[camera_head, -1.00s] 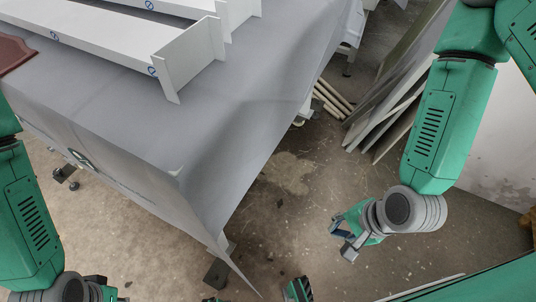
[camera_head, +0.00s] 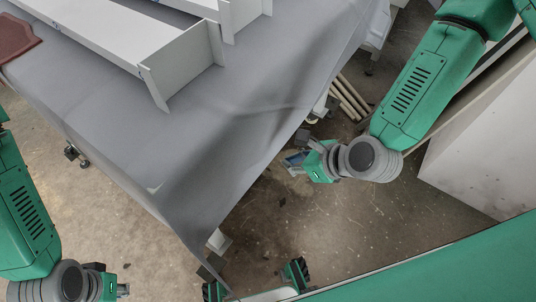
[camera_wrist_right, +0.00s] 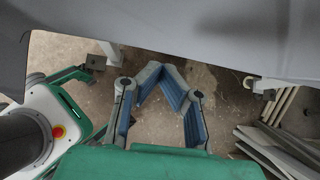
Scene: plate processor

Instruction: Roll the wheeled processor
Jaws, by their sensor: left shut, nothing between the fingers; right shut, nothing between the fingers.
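Contact with the processor is not visible. My left gripper (camera_head: 122,290) is shut and empty at the lower left, apart from the processor, partly hidden.
White channel-shaped plates (camera_head: 135,40) lie on top of the processor, with a dark red piece (camera_head: 15,38) at the left. Pale rods (camera_head: 350,98) and a leaning white panel (camera_head: 485,140) stand to the right. Concrete floor (camera_head: 330,225) is open in front.

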